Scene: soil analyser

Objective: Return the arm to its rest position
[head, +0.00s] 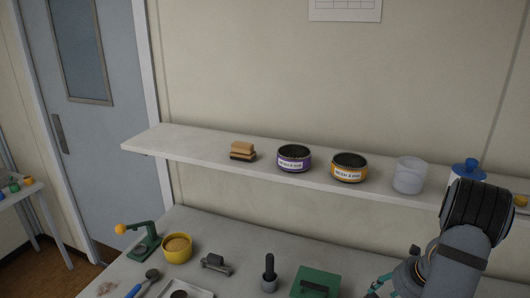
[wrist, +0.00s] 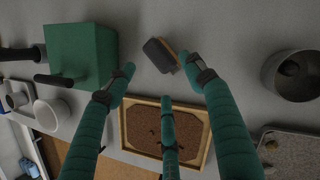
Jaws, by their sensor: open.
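My gripper (wrist: 160,80) shows in the wrist view as three teal fingers spread apart, with nothing between them. It hangs over the worktop, pointing down at it. A small dark brush-like block (wrist: 161,55) with a tan edge lies on the worktop close to the fingertips; I cannot tell any contact. A wood-framed tray of brown soil (wrist: 140,112) lies under the lower finger, partly covered by it. In the head view, only a teal bit of my gripper (head: 378,284) shows at the bottom edge, beside my arm.
A green box (wrist: 82,50) with a dark handle stands left of the fingers; a metal cup (wrist: 290,75) stands right. In the head view, a shelf (head: 215,158) above the worktop carries two labelled tins, a clear jar (head: 409,175) and a blue-lidded container (head: 468,170) close to my arm.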

